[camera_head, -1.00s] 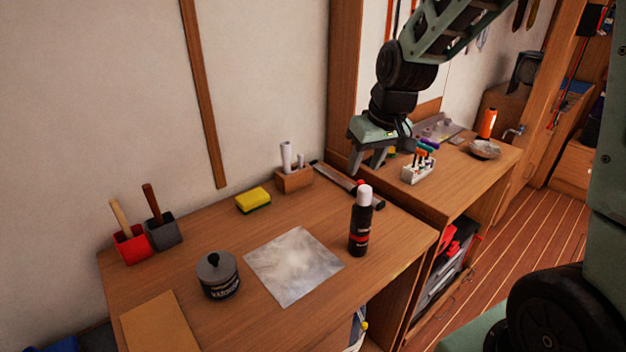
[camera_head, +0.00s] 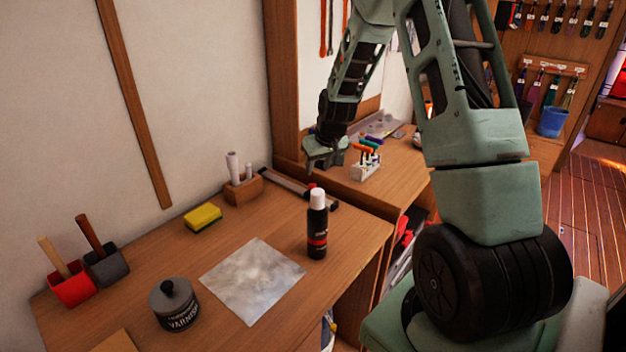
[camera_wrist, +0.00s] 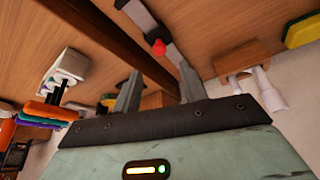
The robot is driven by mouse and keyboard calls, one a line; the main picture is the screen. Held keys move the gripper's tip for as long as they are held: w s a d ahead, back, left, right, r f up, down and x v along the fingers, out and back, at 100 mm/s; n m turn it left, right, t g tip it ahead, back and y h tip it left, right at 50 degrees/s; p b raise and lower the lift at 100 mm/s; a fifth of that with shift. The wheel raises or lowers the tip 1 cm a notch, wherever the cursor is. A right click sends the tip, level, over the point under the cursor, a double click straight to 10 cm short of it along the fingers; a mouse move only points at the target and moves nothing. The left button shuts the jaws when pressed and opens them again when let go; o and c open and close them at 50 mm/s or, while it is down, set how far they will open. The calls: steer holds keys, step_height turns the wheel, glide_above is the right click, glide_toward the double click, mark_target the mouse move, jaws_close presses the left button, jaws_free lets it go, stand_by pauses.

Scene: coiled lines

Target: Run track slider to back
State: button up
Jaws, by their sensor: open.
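A grey track (camera_head: 285,183) with dark parts lies along the back right of the near bench, partly hidden by the black bottle. A small red piece (camera_head: 311,186), which looks like the slider's knob, shows just left of the bottle's white cap. In the wrist view the track (camera_wrist: 135,10) runs down toward my fingers, and the red knob (camera_wrist: 158,47) sits beside a black block on it. My gripper (camera_head: 322,170) is open and empty, above and beyond the track near the gap between the benches. In the wrist view its fingers (camera_wrist: 158,88) are spread, apart from the knob.
A black bottle (camera_head: 317,228) stands in front of the track. A wooden holder with white rolls (camera_head: 243,190) and a yellow sponge (camera_head: 203,217) stand to its left. A white rack of coloured-handled tools (camera_head: 366,167) is on the far bench. A varnish tin (camera_head: 174,307) stands front left.

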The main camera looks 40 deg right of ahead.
mark_target(312, 185)
steer(key=p+x, duration=0.1)
steer(key=x, duration=0.7)
steer(key=shift+r, duration=0.1)
